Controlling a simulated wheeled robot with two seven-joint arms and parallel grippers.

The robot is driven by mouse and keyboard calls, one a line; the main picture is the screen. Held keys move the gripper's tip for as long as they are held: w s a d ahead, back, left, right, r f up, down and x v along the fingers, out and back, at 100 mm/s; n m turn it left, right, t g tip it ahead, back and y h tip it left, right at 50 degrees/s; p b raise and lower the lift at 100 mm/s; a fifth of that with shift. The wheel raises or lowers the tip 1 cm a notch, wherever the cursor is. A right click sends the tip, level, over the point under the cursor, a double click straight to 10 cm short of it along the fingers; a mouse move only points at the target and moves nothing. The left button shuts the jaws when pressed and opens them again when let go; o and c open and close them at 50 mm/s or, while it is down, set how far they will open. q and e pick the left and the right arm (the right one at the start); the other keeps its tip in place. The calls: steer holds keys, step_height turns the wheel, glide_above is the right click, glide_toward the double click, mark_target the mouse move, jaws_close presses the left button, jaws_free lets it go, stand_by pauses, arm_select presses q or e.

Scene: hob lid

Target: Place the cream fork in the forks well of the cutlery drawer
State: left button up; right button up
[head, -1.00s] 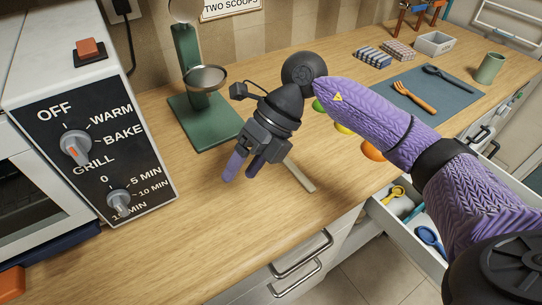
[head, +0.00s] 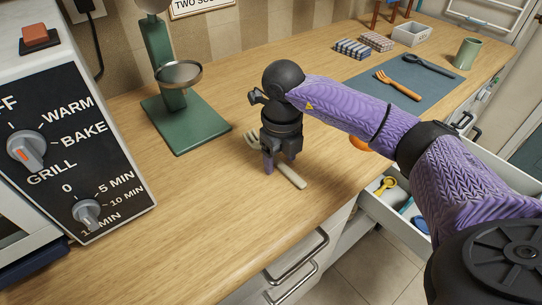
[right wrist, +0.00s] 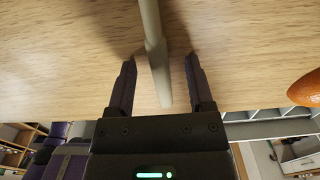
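The cream fork lies on the wooden counter, its tines (head: 251,140) to the upper left and its handle (head: 293,177) to the lower right. My right gripper (head: 280,170) points down over the middle of the fork. In the right wrist view the gripper (right wrist: 162,88) is open, with the fork's handle (right wrist: 153,45) between its two fingers and apart from both. The cutlery drawer (head: 372,205) is open below the counter's front edge, partly hidden by my right arm. I cannot make out the forks well. My left gripper is not in view.
A green stand with a metal dish (head: 180,74) is behind the fork. An oven with knobs (head: 70,150) stands left. A blue-grey mat (head: 430,90) holds an orange fork (head: 398,86) and a dark spoon (head: 428,64). A yellow spoon (head: 386,185) lies in the drawer.

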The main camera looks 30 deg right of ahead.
jaws_close()
steer(key=shift+r, duration=0.15)
